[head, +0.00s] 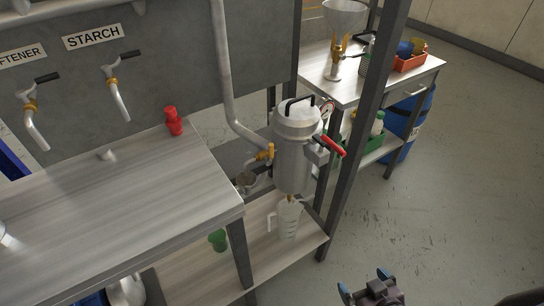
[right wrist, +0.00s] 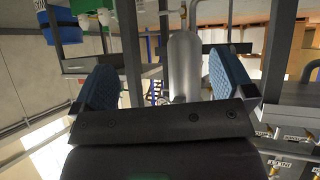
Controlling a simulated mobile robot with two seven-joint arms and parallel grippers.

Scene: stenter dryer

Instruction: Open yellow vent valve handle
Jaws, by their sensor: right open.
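A small yellow valve handle (head: 265,154) sits on the left side of a grey metal vessel (head: 292,160), where a pipe meets it. A red lever (head: 332,146) sticks out on the vessel's right side. My right gripper (head: 364,283) is low at the bottom right of the head view, in front of the vessel and well apart from it. It is open and empty. In the right wrist view its blue-padded fingers (right wrist: 165,82) are spread, with a grey cylinder (right wrist: 184,65) beyond them. I cannot make out the yellow handle there. My left gripper is not in view.
A metal table (head: 120,195) stands left of the vessel, with a red object (head: 173,121) on it. A dark post (head: 362,120) rises just right of the vessel. A clear jug (head: 289,219) stands below it on a low shelf (head: 200,272). The floor at right is free.

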